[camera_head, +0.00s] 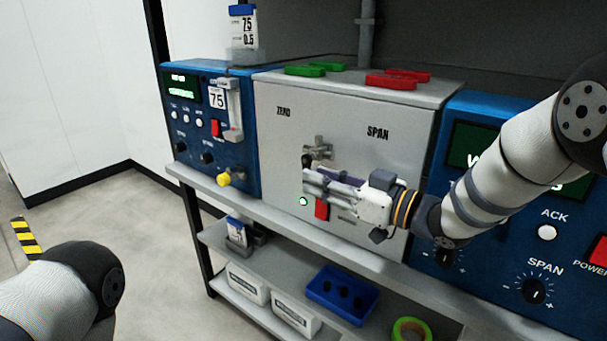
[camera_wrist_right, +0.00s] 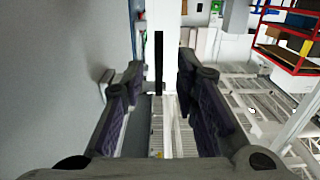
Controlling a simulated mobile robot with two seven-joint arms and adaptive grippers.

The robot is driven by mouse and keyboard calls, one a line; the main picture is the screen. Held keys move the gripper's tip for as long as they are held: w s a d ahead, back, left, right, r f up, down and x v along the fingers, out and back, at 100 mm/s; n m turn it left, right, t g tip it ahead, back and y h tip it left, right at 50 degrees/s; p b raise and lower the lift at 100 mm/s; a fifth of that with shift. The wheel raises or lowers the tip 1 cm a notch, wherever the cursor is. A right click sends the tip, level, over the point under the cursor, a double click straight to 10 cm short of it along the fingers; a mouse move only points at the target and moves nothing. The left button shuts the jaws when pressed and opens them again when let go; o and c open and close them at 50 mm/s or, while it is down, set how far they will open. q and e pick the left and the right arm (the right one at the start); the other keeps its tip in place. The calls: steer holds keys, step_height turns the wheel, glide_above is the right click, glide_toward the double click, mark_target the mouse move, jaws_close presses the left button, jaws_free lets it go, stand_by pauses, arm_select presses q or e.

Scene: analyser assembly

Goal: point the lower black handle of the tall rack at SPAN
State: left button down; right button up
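A grey box (camera_head: 350,115) on the bench carries the words ZERO and SPAN (camera_head: 378,133), with SPAN on the right. A metal cross-shaped handle (camera_head: 318,150) sits on its front face below the words. I cannot make out a black handle or surely tell a tall rack. My right gripper (camera_head: 308,182) is in front of the box face, just below the metal handle. In the right wrist view my right gripper (camera_wrist_right: 160,92) has its fingers apart with nothing between them. A metal fitting (camera_wrist_right: 106,78) stands out from the panel beside the left finger. My left gripper is out of view.
Blue instrument panels flank the box: one on the left (camera_head: 181,125) and one on the right (camera_head: 490,255). A red switch (camera_head: 321,209) is below my right gripper. The lower shelf holds a blue bin (camera_head: 316,287).

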steer(key=shift+x, duration=2)
jaws_close()
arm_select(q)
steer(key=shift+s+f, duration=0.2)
arm_select(e)
steer(key=shift+s+d+r+g+h+p, duration=0.2)
steer(key=shift+r+g+h+p, duration=0.15)
steer(key=shift+g+h+p, duration=0.3)
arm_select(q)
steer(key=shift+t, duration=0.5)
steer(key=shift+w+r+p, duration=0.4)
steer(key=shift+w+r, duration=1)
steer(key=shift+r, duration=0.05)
arm_select(e)
steer(key=shift+s+d+f+g+h, duration=0.1)
steer(key=shift+d+g+h, duration=0.15)
steer(key=shift+g+h, duration=0.65)
steer(key=shift+s+d+f+g+h, duration=0.2)
steer(key=shift+g+h, duration=0.25)
steer(key=shift+h, duration=0.8)
steer(key=shift+d+r, duration=0.1)
